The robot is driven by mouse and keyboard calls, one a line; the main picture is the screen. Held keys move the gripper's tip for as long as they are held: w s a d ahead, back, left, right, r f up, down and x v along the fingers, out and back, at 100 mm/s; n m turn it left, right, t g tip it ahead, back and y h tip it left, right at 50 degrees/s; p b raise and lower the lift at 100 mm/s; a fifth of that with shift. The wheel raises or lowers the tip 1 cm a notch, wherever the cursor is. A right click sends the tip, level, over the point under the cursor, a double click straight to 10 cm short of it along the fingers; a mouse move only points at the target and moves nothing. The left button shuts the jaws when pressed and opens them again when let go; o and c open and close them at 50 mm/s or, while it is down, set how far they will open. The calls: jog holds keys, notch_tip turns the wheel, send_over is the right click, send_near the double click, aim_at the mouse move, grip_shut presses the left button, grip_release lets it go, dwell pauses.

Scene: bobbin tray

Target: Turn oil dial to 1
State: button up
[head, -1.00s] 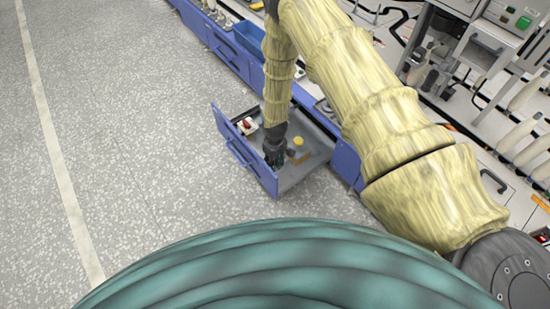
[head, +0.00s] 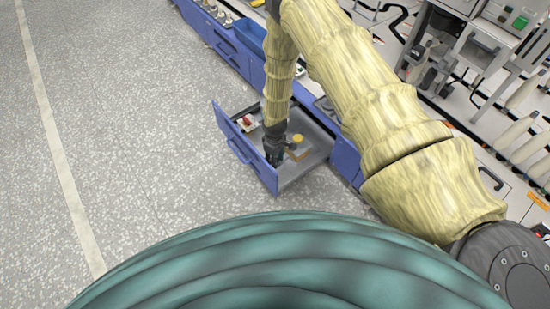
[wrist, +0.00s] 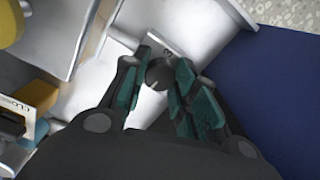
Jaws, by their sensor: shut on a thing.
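The oil dial (wrist: 158,75) is a small dark round knob with a pale pointer line, on a light plate (wrist: 174,32) with a dark mark beside the knob. The dial is hidden there behind the gripper.
A yellow round part (head: 298,139) and a tan block (head: 297,152) lie right of my gripper in the drawer. A red part (head: 247,120) on a white base is at the left. The drawer's blue wall (wrist: 265,95) is close at right in the wrist view.

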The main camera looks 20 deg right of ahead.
jog(key=o, duration=1)
jog(key=shift+r, duration=0.1)
notch_tip(320, 180, up, 12)
jog(key=shift+f, duration=0.1)
dwell(0.4)
